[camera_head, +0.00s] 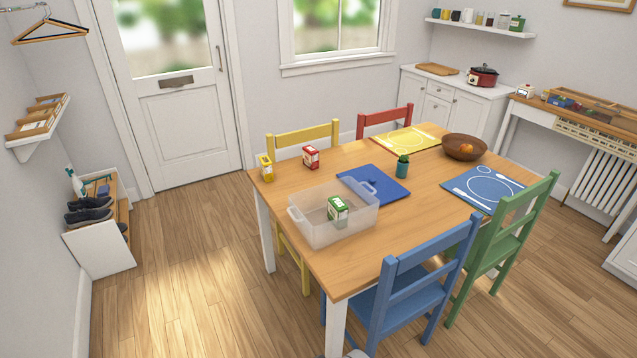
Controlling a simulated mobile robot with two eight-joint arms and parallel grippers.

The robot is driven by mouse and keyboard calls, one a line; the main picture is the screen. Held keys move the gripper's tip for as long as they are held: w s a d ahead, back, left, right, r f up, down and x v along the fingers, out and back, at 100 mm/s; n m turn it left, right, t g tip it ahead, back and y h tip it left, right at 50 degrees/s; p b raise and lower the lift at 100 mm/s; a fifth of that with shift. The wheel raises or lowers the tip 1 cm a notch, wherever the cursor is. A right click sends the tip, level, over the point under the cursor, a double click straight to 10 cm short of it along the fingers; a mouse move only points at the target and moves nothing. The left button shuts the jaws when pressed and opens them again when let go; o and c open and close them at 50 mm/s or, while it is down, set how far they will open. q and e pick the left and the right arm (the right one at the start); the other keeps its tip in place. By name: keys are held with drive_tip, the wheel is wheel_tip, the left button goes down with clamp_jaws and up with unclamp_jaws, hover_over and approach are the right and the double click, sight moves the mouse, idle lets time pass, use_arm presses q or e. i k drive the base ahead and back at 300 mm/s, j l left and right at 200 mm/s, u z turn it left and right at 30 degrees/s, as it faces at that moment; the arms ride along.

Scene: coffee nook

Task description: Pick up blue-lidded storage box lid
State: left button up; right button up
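The blue lid (388,190) lies on the wooden dining table (419,222), just behind and to the right of the open clear storage box (310,228). The lid has a raised handle (369,187) near its middle. A green and white carton (338,210) shows inside the box. Neither of my grippers can be made out in the head view.
A yellow carton (266,169) and red carton (311,157) stand at the far left. Placemats and a brown bowl (453,150) lie right. A blue chair (415,290) and green chair (508,240) border the near side.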

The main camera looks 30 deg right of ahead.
sight(388, 190)
drive_tip(key=l+u, duration=0.35)
drive_tip(key=k+l+u, duration=0.1)
drive_tip(key=l+u, duration=0.25)
drive_tip(key=k+l, duration=0.1)
drive_tip(key=l, duration=0.3)
drive_tip(key=k+l, duration=0.15)
drive_tip(key=l, duration=0.25)
drive_tip(key=k+l, duration=0.1)
drive_tip(key=l, duration=0.3)
drive_tip(key=k+l, duration=0.1)
drive_tip(key=l, duration=0.25)
drive_tip(key=k+l, duration=0.15)
drive_tip(key=l, duration=0.25)
drive_tip(key=k+l, duration=0.1)
drive_tip(key=l, duration=0.3)
drive_tip(key=k+l, duration=0.1)
drive_tip(key=l, duration=0.3)
drive_tip(key=k+l, duration=0.15)
drive_tip(key=l, duration=0.25)
drive_tip(key=i+l, duration=0.2)
drive_tip(key=i, duration=0.15)
